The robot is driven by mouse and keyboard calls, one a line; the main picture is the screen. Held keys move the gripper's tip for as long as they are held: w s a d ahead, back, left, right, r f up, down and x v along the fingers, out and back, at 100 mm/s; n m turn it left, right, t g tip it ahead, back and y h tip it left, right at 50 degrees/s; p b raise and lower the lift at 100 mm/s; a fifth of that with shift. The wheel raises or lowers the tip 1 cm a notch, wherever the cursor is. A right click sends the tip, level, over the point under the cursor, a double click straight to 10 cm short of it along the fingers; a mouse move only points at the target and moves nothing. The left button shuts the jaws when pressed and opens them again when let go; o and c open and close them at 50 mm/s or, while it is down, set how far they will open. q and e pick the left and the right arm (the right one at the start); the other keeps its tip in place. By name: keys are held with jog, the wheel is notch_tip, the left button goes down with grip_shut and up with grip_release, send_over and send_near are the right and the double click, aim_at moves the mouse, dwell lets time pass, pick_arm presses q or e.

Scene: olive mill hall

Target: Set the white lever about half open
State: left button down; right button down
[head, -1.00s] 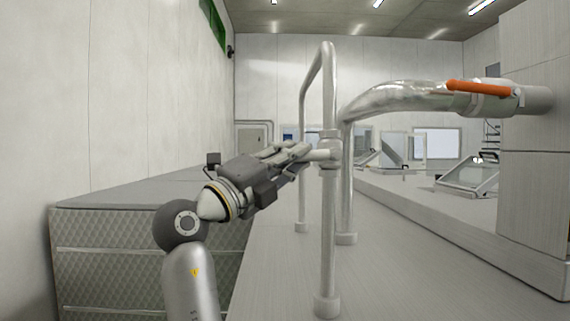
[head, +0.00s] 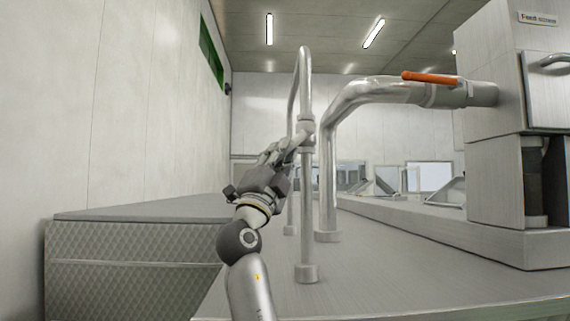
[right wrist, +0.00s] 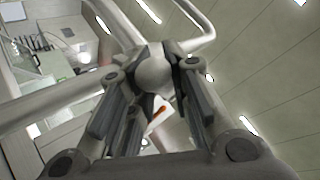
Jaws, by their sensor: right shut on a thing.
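The white lever (head: 298,138) sits on the valve of the thin upright steel pipe (head: 306,200) in the head view. It slants down and left from the valve, and its outer part is largely hidden by my fingers. My right gripper (head: 287,149) is shut on the lever, left of the pipe. In the right wrist view the lever's pale rounded end (right wrist: 153,74) sits between the two fingers of my right gripper (right wrist: 154,62). My left gripper is not in view.
An orange lever (head: 430,78) lies along a thicker bent pipe (head: 375,90) to the right, joined to a grey machine housing (head: 495,170). A quilted metal-clad block (head: 130,250) stands at the left by the wall. The deck around the pipe's foot is clear.

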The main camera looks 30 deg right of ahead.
jog(key=shift+s+d+f+n+t+y+b, duration=0.15)
jog(key=shift+f+n+t+y+b, duration=0.15)
jog(key=shift+n+t, duration=0.4)
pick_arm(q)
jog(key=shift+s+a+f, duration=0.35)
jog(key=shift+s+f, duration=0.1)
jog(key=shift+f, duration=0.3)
pick_arm(e)
jog(key=shift+n+t, duration=0.4)
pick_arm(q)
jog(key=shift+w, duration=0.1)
pick_arm(e)
jog(key=shift+r, duration=0.1)
jog(key=c, duration=1.4)
grip_release()
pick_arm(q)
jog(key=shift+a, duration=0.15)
pick_arm(e)
jog(key=v, duration=1.2)
jog(key=shift+s+r, duration=0.1)
jog(key=shift+r, duration=0.05)
